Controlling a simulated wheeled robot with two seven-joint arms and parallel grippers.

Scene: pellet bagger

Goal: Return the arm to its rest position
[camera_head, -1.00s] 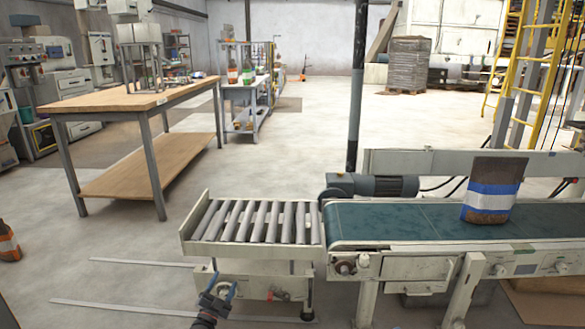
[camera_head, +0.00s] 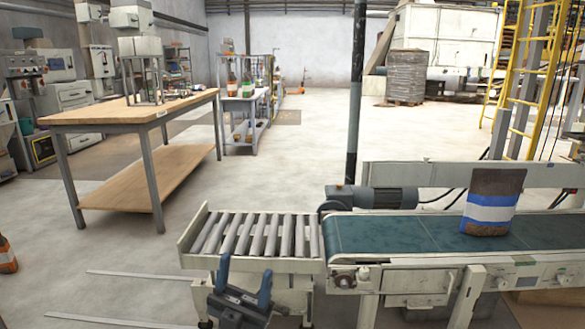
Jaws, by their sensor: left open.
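My left gripper (camera_head: 245,283) is at the bottom of the head view, in front of the roller table (camera_head: 192,240). Its two blue-tipped fingers point up and stand apart, with nothing between them. It covers part of the roller table's front side and legs. My right gripper is not in view. A brown bag with a blue and white band (camera_head: 490,205) stands upright on the green conveyor belt (camera_head: 385,235) at the right, well away from my left gripper.
A wooden workbench (camera_head: 125,112) with a lower shelf stands at the left back. An orange-banded bag (camera_head: 6,257) is on the floor at the left edge. A dark post (camera_head: 355,95) rises behind the conveyor. Open floor lies left of the roller table.

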